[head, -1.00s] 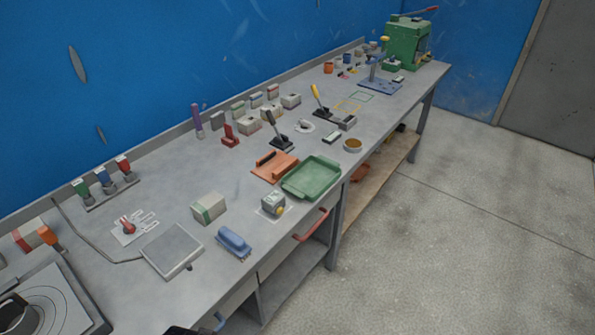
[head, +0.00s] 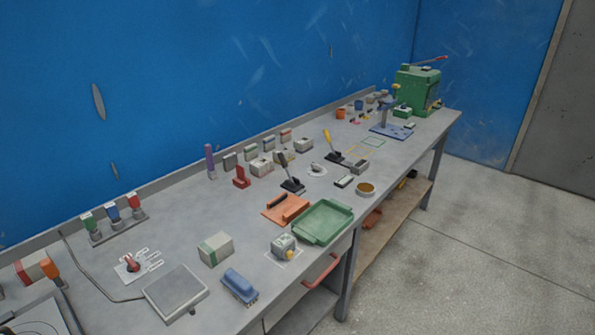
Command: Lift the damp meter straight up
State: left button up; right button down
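I cannot tell for sure which thing is the damp meter. A small dark flat device (head: 344,181) lies farther along the bench. Neither of my grippers shows, and nothing is seen touching these things.
The grey bench (head: 110,205) runs along the blue wall. A red handle (head: 322,271) juts out at the front edge.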

aim_at(284, 243)
jog(key=i+l+u, duration=0.1)
jog(key=u, duration=1)
jog(key=i+l+u, duration=0.1)
jog(key=l+u, duration=0.3)
jog(key=l, duration=0.35)
jog(key=l+u, duration=0.4)
jog(key=l, duration=0.35)
jog(key=k+l+u, duration=0.15)
jog(key=l+u, duration=0.3)
jog(key=l, duration=0.3)
